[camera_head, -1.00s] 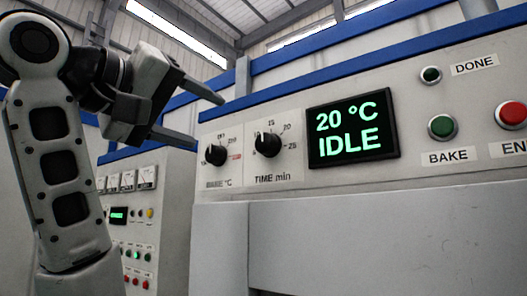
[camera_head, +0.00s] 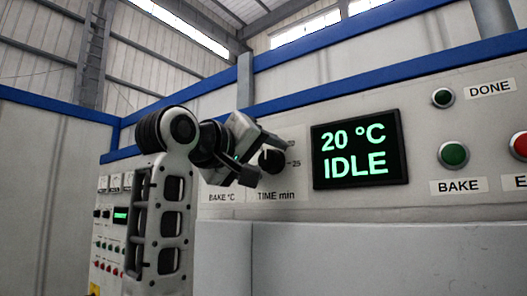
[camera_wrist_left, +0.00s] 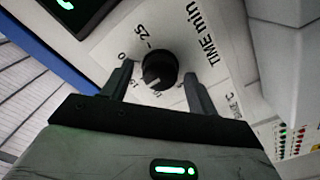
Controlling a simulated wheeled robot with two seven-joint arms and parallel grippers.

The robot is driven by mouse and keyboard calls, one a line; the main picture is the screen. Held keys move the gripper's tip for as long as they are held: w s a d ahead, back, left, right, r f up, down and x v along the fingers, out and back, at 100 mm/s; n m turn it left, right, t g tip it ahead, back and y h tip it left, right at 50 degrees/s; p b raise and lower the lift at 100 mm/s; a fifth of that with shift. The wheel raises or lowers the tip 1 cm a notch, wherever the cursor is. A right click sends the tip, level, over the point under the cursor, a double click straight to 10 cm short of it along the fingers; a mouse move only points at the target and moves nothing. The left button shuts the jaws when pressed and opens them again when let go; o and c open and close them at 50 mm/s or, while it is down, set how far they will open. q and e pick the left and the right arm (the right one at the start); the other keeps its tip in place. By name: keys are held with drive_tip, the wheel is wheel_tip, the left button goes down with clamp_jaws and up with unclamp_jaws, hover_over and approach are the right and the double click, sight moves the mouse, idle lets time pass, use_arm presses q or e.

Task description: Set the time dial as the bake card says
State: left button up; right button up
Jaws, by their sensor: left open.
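The time dial (camera_head: 271,160) is a black round knob on the white panel above the label "TIME min". It also shows in the left wrist view (camera_wrist_left: 160,68), between my two fingers, with "0" and "25" marks around it. My left gripper (camera_head: 268,160) is open at the dial, one finger on each side, in the left wrist view (camera_wrist_left: 160,85). I cannot tell whether the fingers touch it. The bake temperature dial is hidden behind my left arm; its "BAKE °C" label (camera_head: 222,197) shows. No bake card is visible. My right gripper is not in view.
The display (camera_head: 356,154) reads "20 °C IDLE". To its right are the green BAKE button (camera_head: 453,154), the DONE lamp (camera_head: 443,97) and a red button (camera_head: 520,145). A second panel with meters and small buttons (camera_head: 110,240) stands at the left.

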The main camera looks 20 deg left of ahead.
use_arm(q)
drive_tip(key=shift+w, duration=0.15)
drive_tip(key=shift+c, duration=0.3)
drive_tip(key=c, duration=0.8)
drive_tip(key=shift+m, duration=0.4)
drive_tip(key=m, duration=0.3)
drive_tip(key=shift+m, duration=0.4)
drive_tip(key=m, duration=0.4)
drive_tip(key=shift+m, duration=0.4)
drive_tip(key=shift+d+m, duration=0.1)
drive_tip(key=shift+m, duration=0.2)
